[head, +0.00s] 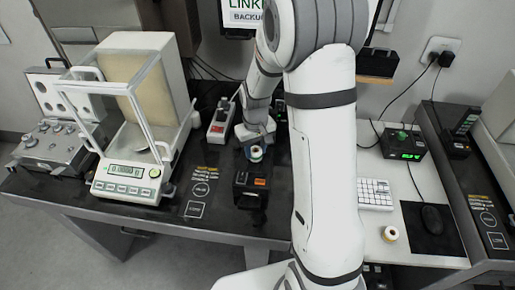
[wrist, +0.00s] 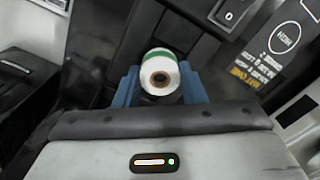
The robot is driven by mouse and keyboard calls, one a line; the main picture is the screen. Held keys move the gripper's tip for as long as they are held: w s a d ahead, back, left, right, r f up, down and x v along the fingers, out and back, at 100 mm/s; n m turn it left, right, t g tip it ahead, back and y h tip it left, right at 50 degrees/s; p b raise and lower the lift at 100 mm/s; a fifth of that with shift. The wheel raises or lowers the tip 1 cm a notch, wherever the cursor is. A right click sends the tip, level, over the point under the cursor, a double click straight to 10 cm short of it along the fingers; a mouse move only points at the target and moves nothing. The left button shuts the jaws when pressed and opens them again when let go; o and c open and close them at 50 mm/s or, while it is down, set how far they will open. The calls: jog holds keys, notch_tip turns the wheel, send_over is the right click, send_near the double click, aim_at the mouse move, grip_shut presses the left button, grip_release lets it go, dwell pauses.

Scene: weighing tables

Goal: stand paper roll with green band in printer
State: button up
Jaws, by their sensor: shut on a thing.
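The white paper roll with a green band (wrist: 160,62) is between the blue fingers of my gripper (wrist: 160,88) in the wrist view. Its brown core hole faces the camera. In the head view the roll (head: 256,152) shows at the end of my arm, behind the small black printer (head: 250,190) with an orange label. My gripper (head: 256,146) is shut on the roll, which appears to be held above the dark table; the exact height is unclear. The inside of the printer is hard to make out.
A balance with a glass case (head: 125,180) stands left of the printer. Another paper roll (head: 390,233) with a yellowish band stands at right, near a white keypad (head: 375,194) and a mouse (head: 433,218). My arm hides the table's middle.

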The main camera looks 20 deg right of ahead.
aim_at(256, 150)
jog(key=shift+f+b, duration=0.5)
jog(key=shift+f, duration=0.2)
jog(key=o, duration=1.6)
jog(key=shift+w, duration=0.1)
jog(key=shift+o, duration=0.2)
jog(key=shift+r, duration=0.15)
jog(key=shift+r+p, duration=2.55)
jog(key=shift+r, duration=1.15)
